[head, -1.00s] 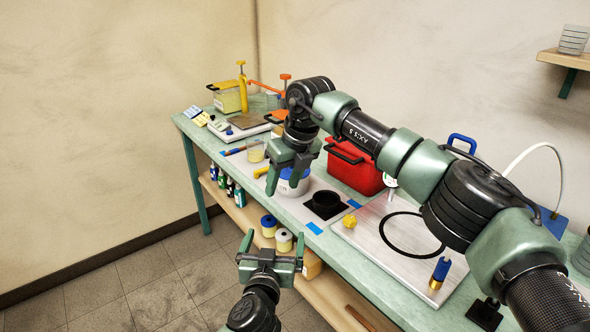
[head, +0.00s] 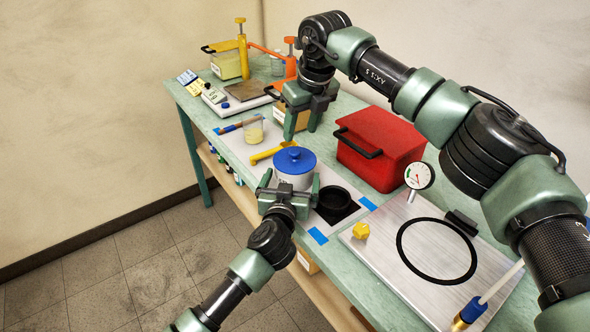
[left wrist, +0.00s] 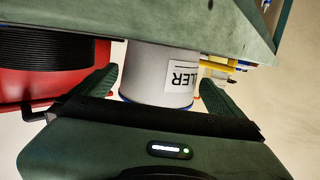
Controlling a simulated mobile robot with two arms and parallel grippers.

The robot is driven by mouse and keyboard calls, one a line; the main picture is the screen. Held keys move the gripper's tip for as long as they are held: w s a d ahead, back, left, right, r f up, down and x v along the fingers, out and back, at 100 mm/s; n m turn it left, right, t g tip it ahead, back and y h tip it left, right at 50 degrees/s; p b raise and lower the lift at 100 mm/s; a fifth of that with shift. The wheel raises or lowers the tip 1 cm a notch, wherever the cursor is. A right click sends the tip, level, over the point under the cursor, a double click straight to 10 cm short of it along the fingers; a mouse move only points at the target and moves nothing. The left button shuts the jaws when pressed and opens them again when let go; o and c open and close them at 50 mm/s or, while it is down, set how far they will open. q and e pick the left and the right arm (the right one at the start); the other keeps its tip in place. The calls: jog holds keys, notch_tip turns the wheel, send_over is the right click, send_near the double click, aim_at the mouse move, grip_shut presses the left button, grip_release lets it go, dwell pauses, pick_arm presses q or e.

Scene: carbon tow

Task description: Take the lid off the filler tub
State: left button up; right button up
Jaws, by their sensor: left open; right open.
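The filler tub (head: 291,183) is a white cylinder standing on the bench in the head view. Its blue lid (head: 298,159) with a dark-blue knob sits on top. In the left wrist view, the picture is upside down and the tub (left wrist: 160,72) shows a label ending in "LLER". My left gripper (head: 290,184) is open, its fingers on either side of the tub's front; I cannot tell whether they touch it. My right gripper (head: 303,122) is open and empty, above the bench behind the tub.
A metal plate (head: 385,265) is at the front right.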

aim_at(295, 151)
pick_arm(q)
jog(key=shift+x, duration=1.5)
jog(key=c, duration=1.7)
jog(key=shift+c, duration=0.2)
pick_arm(e)
jog(key=shift+t+y, duration=0.3)
jog(key=shift+t, duration=0.1)
jog(key=x, duration=0.8)
jog(key=shift+s+d+f, duration=0.25)
jog(key=shift+c, duration=0.4)
grip_shut()
jog(key=shift+r, duration=0.25)
